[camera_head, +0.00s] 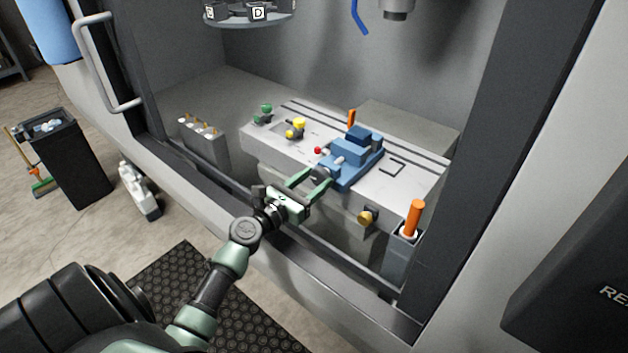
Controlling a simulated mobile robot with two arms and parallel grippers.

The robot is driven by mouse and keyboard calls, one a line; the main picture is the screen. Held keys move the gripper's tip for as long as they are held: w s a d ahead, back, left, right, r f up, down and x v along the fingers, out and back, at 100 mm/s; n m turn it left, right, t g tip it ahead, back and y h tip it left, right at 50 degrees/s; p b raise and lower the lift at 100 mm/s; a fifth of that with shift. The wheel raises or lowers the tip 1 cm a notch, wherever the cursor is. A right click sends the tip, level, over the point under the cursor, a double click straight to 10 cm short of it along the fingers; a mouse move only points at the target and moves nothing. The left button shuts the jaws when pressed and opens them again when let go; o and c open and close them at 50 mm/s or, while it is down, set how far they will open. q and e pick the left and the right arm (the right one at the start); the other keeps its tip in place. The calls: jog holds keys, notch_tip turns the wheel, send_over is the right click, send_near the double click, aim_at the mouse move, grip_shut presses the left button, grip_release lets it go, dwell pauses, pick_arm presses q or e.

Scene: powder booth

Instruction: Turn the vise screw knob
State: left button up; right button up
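The blue vise (360,153) sits on the grey machine table. A small red ball-shaped knob (318,150) shows at its left side, near some pale metal parts. I cannot tell for certain whether this is the screw knob. My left gripper (318,176) reaches in from the front, its two green fingers spread apart and pointing at the near left end of the vise. The fingertips are close to the vise's front end; I cannot tell whether they touch it. The red knob is beyond the fingers, not between them. My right gripper is not in view.
On the table (425,176) are a yellow piece (296,128), a green piece (265,114) and an orange peg (351,118) behind the vise. An orange-handled tool (414,217) stands in a holder at the front right. The booth's front sill (330,262) runs below my arm.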

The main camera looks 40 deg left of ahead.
pick_arm(q)
jog(key=c, duration=0.4)
jog(key=shift+m, duration=0.3)
jog(key=m+b, duration=0.2)
jog(key=m, duration=0.3)
jog(key=shift+d+f+m, duration=0.1)
jog(key=shift+f+m, duration=0.05)
jog(key=shift+m, duration=0.15)
jog(key=m+b, duration=0.2)
jog(key=m, duration=0.4)
jog(key=shift+d+f, duration=0.1)
jog(key=m+b, duration=0.1)
jog(key=m, duration=0.4)
jog(key=shift+m, duration=0.4)
jog(key=m, duration=0.4)
jog(key=shift+f+m, duration=0.15)
jog(key=shift+m, duration=0.25)
